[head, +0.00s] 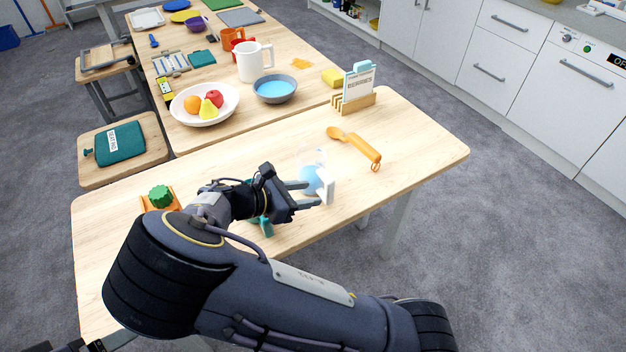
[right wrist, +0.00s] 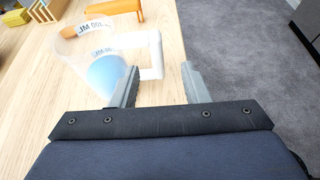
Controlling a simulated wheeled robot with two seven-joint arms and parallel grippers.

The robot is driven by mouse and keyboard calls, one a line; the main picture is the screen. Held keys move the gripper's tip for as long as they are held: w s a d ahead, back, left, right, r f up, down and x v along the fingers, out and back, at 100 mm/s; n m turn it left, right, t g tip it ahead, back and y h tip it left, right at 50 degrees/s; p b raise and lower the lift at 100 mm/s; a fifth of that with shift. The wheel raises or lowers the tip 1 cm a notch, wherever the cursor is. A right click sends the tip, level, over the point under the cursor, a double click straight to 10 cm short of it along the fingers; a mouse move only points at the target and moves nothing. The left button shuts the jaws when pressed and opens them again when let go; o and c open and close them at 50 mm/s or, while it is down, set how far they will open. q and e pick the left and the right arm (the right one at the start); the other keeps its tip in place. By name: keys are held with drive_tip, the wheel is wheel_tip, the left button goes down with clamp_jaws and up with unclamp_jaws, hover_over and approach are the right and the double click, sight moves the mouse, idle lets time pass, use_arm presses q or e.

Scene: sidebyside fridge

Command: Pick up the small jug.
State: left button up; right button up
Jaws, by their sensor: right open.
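The small jug (head: 311,177) is clear, with blue contents and a white handle (head: 328,190).
A green-topped item (head: 160,195) stands left. A large white jug (head: 250,63) and a fruit bowl (head: 184,107) stand on the far table.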

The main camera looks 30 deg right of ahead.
sight(325, 190)
drive_tip(key=shift+w+d, duration=0.25)
drive_tip(key=shift+d, duration=0.2)
drive_tip(key=x, duration=0.6)
drive_tip(key=shift+d+f+p, duration=0.2)
drive_tip(key=shift+f+p, duration=0.15)
clamp_jaws()
